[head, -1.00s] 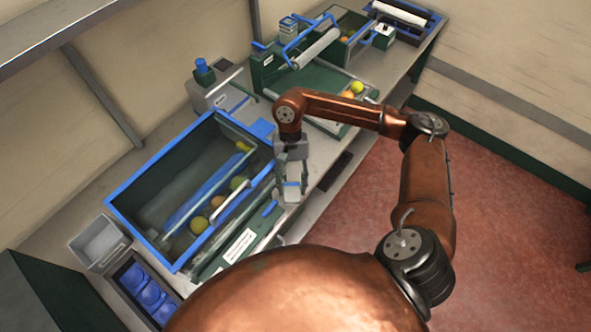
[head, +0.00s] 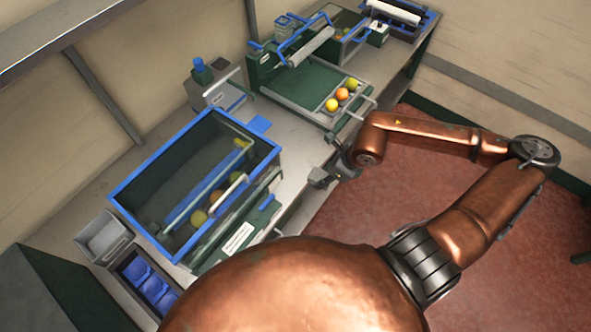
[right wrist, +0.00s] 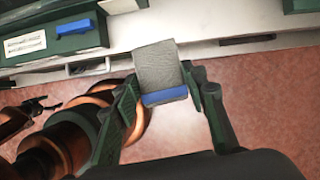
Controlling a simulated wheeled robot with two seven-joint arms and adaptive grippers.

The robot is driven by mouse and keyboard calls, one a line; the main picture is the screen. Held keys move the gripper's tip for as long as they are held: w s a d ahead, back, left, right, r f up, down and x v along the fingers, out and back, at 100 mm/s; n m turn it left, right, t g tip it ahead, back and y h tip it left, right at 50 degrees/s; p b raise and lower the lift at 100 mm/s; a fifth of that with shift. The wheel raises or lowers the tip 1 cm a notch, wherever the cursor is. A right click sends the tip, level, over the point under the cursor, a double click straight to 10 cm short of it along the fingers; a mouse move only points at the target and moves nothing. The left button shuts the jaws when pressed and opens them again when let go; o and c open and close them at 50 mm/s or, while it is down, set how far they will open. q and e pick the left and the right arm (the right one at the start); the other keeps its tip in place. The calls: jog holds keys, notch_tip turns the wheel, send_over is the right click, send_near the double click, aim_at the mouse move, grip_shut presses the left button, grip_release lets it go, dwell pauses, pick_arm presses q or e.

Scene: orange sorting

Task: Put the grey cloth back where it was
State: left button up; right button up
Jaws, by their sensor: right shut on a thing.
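The grey cloth (right wrist: 157,68) hangs between the fingers of my right gripper (right wrist: 160,88) in the right wrist view. It looks like a small folded pad with a blue strip along its lower edge. My right gripper is shut on it. In the head view my right gripper (head: 328,174) is at the front edge of the bench, right of the blue-rimmed bin. The cloth is too small there to make out clearly. My left gripper is not in view.
The blue-rimmed bin (head: 262,146) holds several fruits. A green tray (head: 300,101) behind my gripper holds three fruits in a row. A green unit with a white label (head: 238,240) stands at the bin's front. Red floor (head: 400,190) lies open beyond the bench edge.

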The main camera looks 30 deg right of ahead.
jog(key=shift+s+r+m, duration=0.15)
jog(key=shift+r+m, duration=0.05)
jog(key=shift+m, duration=0.4)
jog(key=shift+w, duration=0.25)
jog(key=w+a+f, duration=0.1)
jog(key=w+f, duration=0.3)
jog(key=w, duration=0.4)
send_near(295, 170)
jog(key=shift+w+a+f+p, duration=0.3)
jog(key=shift+w+a+f, duration=0.2)
jog(key=shift+a+f, duration=0.15)
jog(key=shift+w+a+f, duration=0.1)
jog(key=shift+w+f, duration=0.4)
jog(key=shift+f, duration=0.2)
notch_tip(295, 170, down, 2)
jog(key=shift+f, duration=0.15)
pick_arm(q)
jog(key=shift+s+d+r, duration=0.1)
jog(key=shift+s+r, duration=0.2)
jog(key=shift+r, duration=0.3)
pick_arm(e)
jog(key=shift+f, duration=0.25)
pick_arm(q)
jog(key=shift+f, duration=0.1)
pick_arm(e)
jog(key=shift+f, duration=0.1)
